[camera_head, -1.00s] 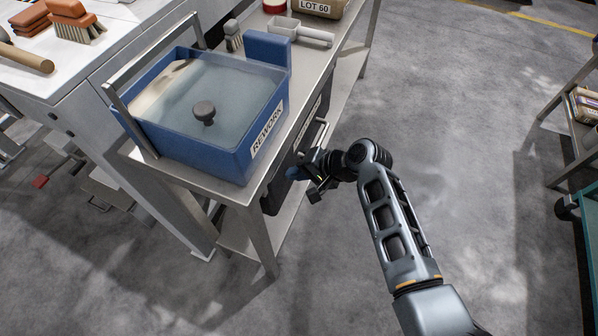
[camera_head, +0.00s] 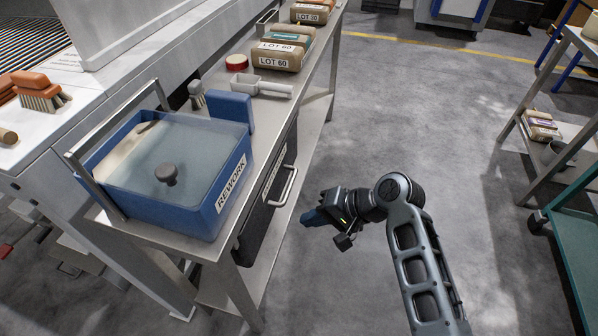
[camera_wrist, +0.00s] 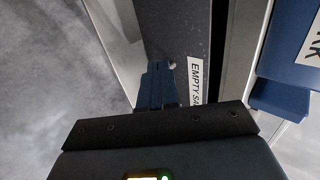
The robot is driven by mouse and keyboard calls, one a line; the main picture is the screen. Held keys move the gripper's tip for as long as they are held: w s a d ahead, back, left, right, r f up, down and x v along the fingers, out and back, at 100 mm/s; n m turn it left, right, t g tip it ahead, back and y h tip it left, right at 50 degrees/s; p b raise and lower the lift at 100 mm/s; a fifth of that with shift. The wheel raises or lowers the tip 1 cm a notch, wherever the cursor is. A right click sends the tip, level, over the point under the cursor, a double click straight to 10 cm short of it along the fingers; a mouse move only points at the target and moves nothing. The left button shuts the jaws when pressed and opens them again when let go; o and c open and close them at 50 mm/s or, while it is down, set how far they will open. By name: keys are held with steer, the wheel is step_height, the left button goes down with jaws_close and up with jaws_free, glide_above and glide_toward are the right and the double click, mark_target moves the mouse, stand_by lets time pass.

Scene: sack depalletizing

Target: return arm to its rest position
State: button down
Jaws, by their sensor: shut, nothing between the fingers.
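My gripper (camera_head: 308,218) is at the end of my bent arm, in the open space to the right of the steel bench. Its blue fingers point left toward the bench and are closed with nothing between them. In the wrist view the fingers (camera_wrist: 157,84) show together in front of a dark bin face with a white label (camera_wrist: 195,80) reading "EMPTY SA", the remainder hidden. The gripper looks apart from the bench and the bin handle (camera_head: 283,186).
A blue REWORK bin (camera_head: 205,215) with a clear lid stands on the steel bench (camera_head: 318,75). A scoop (camera_head: 262,87) and LOT 60 sacks (camera_head: 277,57) lie behind it. A shelf rack (camera_head: 540,165) and teal cart (camera_head: 570,225) stand at right. The floor between is clear.

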steer(key=s+d+f+m+t+h, duration=0.1)
steer(key=s+d+f+t+h, duration=0.1)
steer(key=s+d+f, duration=0.3)
steer(key=s+d+f+t+h, duration=0.1)
steer(key=s+f, duration=0.1)
steer(key=s, duration=0.4)
steer(key=s+d+r+t+h, duration=0.25)
steer(key=s+d, duration=0.35)
steer(key=s, duration=0.5)
steer(key=s+d+r+n+t+h, duration=0.1)
steer(key=s+d+r+n+t, duration=0.1)
steer(key=s+r, duration=0.6)
steer(key=s+d+r+n+t+h, duration=0.2)
steer(key=s+r, duration=0.7)
steer(key=r, duration=0.5)
steer(key=shift+s+d+r+n+t, duration=0.25)
steer(key=shift+d+t, duration=0.35)
steer(key=shift+t, duration=0.55)
steer(key=shift+h, duration=0.25)
